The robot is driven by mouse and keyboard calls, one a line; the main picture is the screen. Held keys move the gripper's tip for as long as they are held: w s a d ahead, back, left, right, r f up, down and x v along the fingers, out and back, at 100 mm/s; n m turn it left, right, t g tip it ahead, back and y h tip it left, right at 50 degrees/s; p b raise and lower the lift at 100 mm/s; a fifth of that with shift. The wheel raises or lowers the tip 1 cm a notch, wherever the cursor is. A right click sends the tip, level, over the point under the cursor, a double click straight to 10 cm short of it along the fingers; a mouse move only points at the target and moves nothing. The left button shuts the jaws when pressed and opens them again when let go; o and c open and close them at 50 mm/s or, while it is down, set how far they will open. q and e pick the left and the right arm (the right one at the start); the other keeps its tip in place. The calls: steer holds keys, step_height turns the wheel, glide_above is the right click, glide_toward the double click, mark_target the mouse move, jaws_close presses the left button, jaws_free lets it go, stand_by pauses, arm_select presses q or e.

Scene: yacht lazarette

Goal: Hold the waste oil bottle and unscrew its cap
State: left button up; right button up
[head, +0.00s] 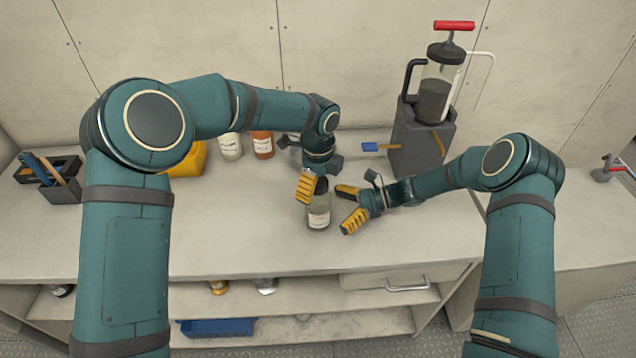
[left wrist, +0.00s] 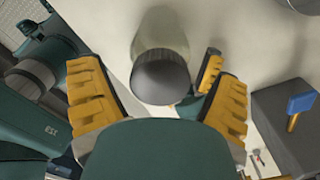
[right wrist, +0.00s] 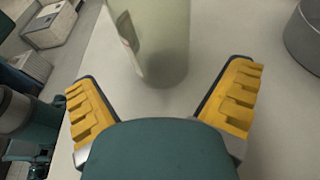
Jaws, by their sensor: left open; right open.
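A greenish glass bottle with a pale label (head: 319,217) stands upright on the bench near its front edge, between my grippers. Its dark cap (left wrist: 160,80) is on top, below and between the open fingers of my left gripper (left wrist: 160,76), with space on both sides. In the head view, the left gripper (head: 308,186) is at cap height and partly hides it. My right gripper (head: 349,206) is open, low to the right of the bottle, fingers pointing at it. In the right wrist view, the bottle body (right wrist: 160,40) is just beyond its open fingertips.
A white-labelled bottle (head: 230,146), an orange bottle (head: 263,144) and a yellow container (head: 188,160) stand behind. A pump with a red handle (head: 454,26) stands in a grey box (head: 420,142) at back right, beside a blue-ended tool (head: 370,147). A black organiser (head: 48,170) is far left.

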mark_target(322, 213)
steer(key=shift+x, duration=2.35)
steer(key=c, duration=1)
arm_select(q)
steer(key=c, duration=1.4)
steer(key=shift+c, duration=0.2)
arm_select(e)
steer(key=o, duration=0.3)
steer(key=c, duration=0.6)
arm_select(q)
steer(key=shift+n, duration=0.3)
